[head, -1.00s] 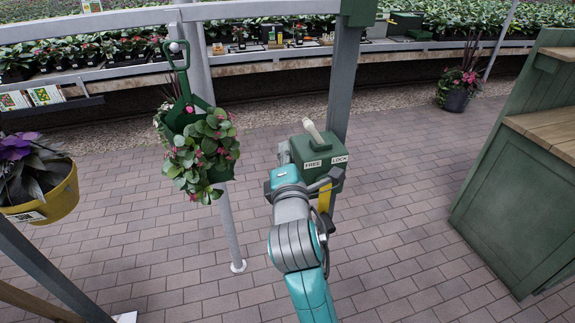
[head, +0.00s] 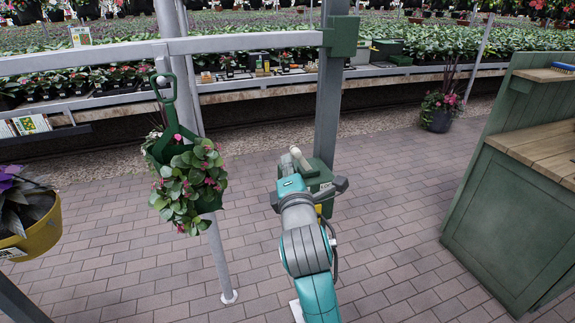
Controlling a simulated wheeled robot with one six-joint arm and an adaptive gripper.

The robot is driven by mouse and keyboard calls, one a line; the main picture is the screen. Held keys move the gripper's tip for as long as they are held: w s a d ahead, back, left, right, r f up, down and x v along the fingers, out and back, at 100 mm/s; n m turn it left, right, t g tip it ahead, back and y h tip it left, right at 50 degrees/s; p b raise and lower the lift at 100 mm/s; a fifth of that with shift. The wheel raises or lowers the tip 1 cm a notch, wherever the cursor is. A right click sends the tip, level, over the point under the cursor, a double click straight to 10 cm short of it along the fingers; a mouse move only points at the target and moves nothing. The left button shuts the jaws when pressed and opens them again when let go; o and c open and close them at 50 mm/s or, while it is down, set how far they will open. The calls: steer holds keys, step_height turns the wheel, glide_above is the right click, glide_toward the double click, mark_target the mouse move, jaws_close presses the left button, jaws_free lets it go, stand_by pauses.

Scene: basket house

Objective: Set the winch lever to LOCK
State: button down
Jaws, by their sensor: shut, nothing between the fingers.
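The winch is a green box (head: 321,167) on a grey post in the middle of the head view. Its pale lever (head: 299,157) sticks up from the top and leans left. My teal and grey arm covers much of the box's front, and the FREE label is hidden. The LOCK label cannot be read clearly. My gripper (head: 308,187) is in front of the box, just below the lever. It is shut and empty. Its fingertips are mostly hidden, and I cannot tell whether it touches the box or lever.
A hanging plant in a green holder (head: 163,118) is left of the winch, by a grey pole (head: 218,255). A yellow pot (head: 38,222) is at the far left. A green wooden counter (head: 505,220) stands at the right. The brick floor between is clear.

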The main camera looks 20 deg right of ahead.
steer(key=shift+d+r+m+g, duration=0.3)
steer(key=shift+d+r+m, duration=0.55)
steer(key=shift+m, duration=0.35)
steer(key=d+r+m+g+y, duration=0.1)
steer(key=d+m, duration=0.7)
steer(key=shift+d+r+m+g, duration=0.15)
steer(key=shift+d+m+g, duration=0.15)
steer(key=shift+m, duration=0.1)
